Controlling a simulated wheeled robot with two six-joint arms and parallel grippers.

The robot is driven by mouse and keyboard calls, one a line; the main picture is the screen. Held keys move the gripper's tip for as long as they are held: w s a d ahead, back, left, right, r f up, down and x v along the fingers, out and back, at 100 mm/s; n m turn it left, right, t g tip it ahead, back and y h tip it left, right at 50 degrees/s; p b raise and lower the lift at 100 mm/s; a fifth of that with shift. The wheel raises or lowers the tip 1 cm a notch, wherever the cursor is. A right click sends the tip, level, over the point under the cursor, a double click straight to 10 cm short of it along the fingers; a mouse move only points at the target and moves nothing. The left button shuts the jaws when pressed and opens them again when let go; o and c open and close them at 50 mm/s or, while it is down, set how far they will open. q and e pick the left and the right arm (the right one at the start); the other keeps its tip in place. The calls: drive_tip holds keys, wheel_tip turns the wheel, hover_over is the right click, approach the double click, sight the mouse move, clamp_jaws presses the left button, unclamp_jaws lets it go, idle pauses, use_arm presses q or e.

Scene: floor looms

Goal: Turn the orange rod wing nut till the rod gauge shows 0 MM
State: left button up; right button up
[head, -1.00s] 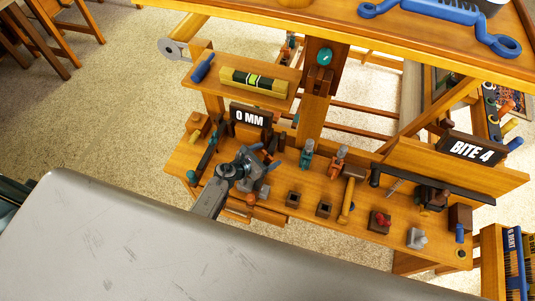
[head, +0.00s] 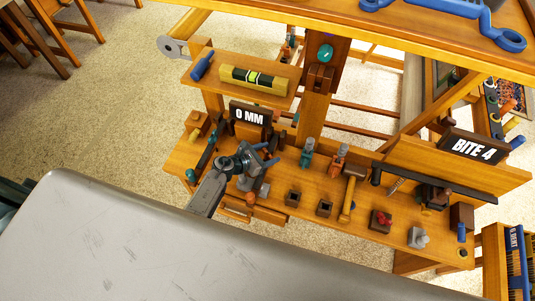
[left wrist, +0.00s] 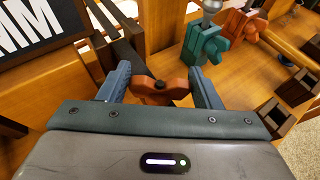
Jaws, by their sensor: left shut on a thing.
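The orange wing nut (left wrist: 160,88) shows in the left wrist view between my two fingers. My left gripper (left wrist: 160,86) is shut on it, with one blue-grey finger at each side. The gauge plate (head: 250,116) is black with white letters and reads 0 MM. Part of the plate also shows at the top left of the left wrist view (left wrist: 35,28). My right gripper is not in view.
A teal and an orange clamp-like part (head: 338,155) stand right of the gripper. A shelf with a level (head: 254,80) is above the gauge.

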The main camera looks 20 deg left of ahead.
use_arm(q)
drive_tip(key=o, duration=1)
drive_tip(key=shift+s+a, duration=0.2)
drive_tip(key=shift+s, duration=0.05)
drive_tip(key=b+v, duration=0.1)
drive_tip(key=v, duration=0.9)
drive_tip(key=shift+r+b, duration=0.15)
drive_tip(key=shift+b, duration=0.15)
